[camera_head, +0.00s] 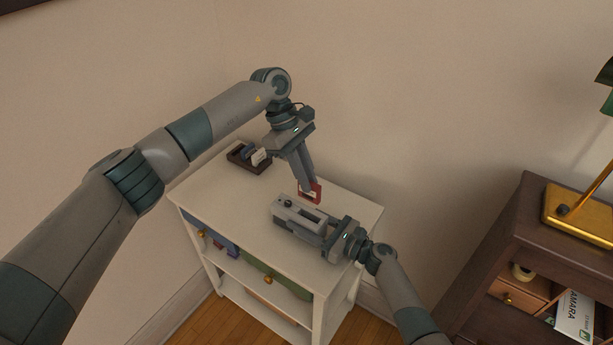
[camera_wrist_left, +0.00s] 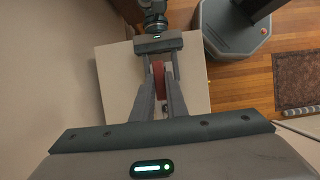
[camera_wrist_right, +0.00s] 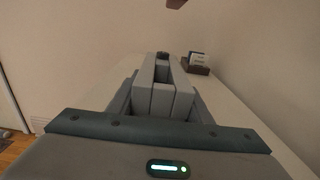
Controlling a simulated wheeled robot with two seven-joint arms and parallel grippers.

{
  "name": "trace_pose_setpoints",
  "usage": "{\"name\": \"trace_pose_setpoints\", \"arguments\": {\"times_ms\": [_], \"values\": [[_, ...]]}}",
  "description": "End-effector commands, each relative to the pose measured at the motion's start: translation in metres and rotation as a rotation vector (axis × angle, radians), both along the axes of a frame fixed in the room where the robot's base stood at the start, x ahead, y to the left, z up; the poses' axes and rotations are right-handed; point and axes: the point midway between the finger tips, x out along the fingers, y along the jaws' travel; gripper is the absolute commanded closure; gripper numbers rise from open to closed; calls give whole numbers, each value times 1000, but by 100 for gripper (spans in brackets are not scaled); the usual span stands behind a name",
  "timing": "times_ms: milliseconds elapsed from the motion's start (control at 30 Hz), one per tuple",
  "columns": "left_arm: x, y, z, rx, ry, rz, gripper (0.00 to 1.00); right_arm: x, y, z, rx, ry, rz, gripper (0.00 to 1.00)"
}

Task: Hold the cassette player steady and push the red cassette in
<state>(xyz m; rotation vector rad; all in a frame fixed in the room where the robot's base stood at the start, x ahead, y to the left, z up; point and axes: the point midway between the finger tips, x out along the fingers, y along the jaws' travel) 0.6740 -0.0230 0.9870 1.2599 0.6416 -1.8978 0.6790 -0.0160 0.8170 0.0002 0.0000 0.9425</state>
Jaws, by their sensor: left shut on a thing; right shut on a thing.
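The grey cassette player (camera_head: 283,209) lies on the white cabinet's top (camera_head: 217,193), with a dark slot in its upper face. My right gripper (camera_head: 310,229) is shut on it from the right; the right wrist view shows the player's body (camera_wrist_right: 162,73) between the fingers. My left gripper (camera_head: 308,187) points down from above and is shut on the red cassette (camera_head: 317,190). The cassette is upright, above and just behind the player, apparently apart from it. It also shows between the fingers in the left wrist view (camera_wrist_left: 158,78). The fingers hide part of it.
A dark rack (camera_head: 236,158) with several cassettes stands at the cabinet top's back left corner. Shelves with coloured items are below. A dark wooden cabinet (camera_head: 520,215) with a brass lamp base (camera_head: 585,215) stands at right. The front left of the white top is clear.

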Motion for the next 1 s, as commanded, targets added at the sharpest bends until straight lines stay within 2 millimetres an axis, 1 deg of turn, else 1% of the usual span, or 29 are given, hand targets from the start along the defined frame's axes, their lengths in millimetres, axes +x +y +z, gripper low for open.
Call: {"name": "trace_pose_setpoints", "arguments": {"times_ms": [233,467,1000], "values": [[0,0,-3,0,0,1,100,0,0,-1,-1,1,0,93],[0,0,-13,0,1,0,100,0,0,-1,-1,1,0,93],[0,0,-48,0,2,1,100,0,0,-1,-2,1,0,93]]}}
